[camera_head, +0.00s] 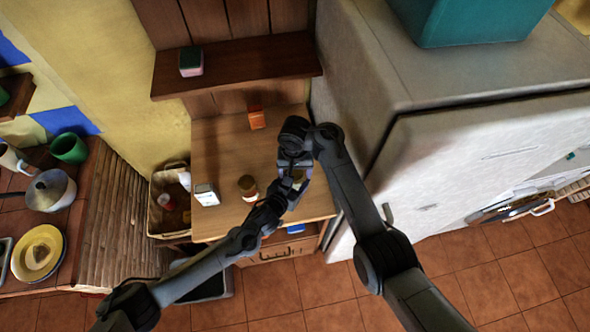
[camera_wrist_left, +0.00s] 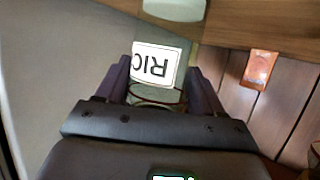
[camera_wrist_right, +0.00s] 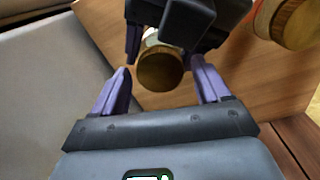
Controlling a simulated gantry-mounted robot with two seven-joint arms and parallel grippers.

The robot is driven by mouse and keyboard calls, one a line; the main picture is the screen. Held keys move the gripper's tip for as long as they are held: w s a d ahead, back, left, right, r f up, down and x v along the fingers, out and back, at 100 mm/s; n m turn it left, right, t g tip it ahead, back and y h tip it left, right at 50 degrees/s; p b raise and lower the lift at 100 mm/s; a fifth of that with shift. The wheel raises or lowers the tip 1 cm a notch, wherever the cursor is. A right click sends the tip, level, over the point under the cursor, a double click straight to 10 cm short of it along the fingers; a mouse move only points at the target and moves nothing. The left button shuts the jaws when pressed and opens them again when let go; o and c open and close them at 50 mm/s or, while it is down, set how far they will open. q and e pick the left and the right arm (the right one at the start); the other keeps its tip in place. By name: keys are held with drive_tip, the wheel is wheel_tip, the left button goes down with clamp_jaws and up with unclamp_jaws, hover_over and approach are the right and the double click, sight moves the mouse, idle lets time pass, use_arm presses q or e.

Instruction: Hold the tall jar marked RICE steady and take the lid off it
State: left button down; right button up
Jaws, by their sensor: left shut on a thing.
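The RICE jar shows in the left wrist view by its white label (camera_wrist_left: 157,66), which reads upside down and is partly cut off. My left gripper (camera_wrist_left: 158,85) is shut on the jar, one finger on each side. In the head view my left gripper (camera_head: 291,190) is over the wooden counter, and the arms hide most of the jar. The jar's round wooden lid (camera_wrist_right: 160,70) is in the right wrist view, in front of my left gripper. My right gripper (camera_wrist_right: 162,88) is open, its fingers either side of the lid with gaps. It also shows in the head view (camera_head: 294,162).
A second wooden-lidded jar (camera_head: 248,188) and a white box (camera_head: 206,195) stand on the counter (camera_head: 225,150) left of my grippers. An orange packet (camera_head: 256,117) is at the back. A large pale fridge (camera_head: 440,170) stands close on the right.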

drive_tip(key=shift+r, duration=0.1)
wheel_tip(320, 180, up, 3)
drive_tip(key=shift+r, duration=0.65)
drive_tip(key=shift+c, duration=0.4)
drive_tip(key=shift+d+m, duration=0.1)
drive_tip(key=shift+m, duration=0.3)
drive_tip(key=r+m, duration=0.2)
drive_tip(key=w+m, duration=0.1)
drive_tip(key=m, duration=0.1)
drive_tip(key=shift+d+r, duration=0.3)
drive_tip(key=shift+r, duration=0.1)
drive_tip(key=shift+s+a+r+m, duration=0.2)
drive_tip(key=shift+r+m, duration=0.3)
drive_tip(key=shift+m, duration=0.4)
drive_tip(key=shift+s+a+f, duration=0.15)
drive_tip(key=shift+s+f, duration=0.05)
drive_tip(key=shift+f, duration=0.05)
drive_tip(key=shift+s+f, duration=0.1)
drive_tip(key=shift+f, duration=3.8)
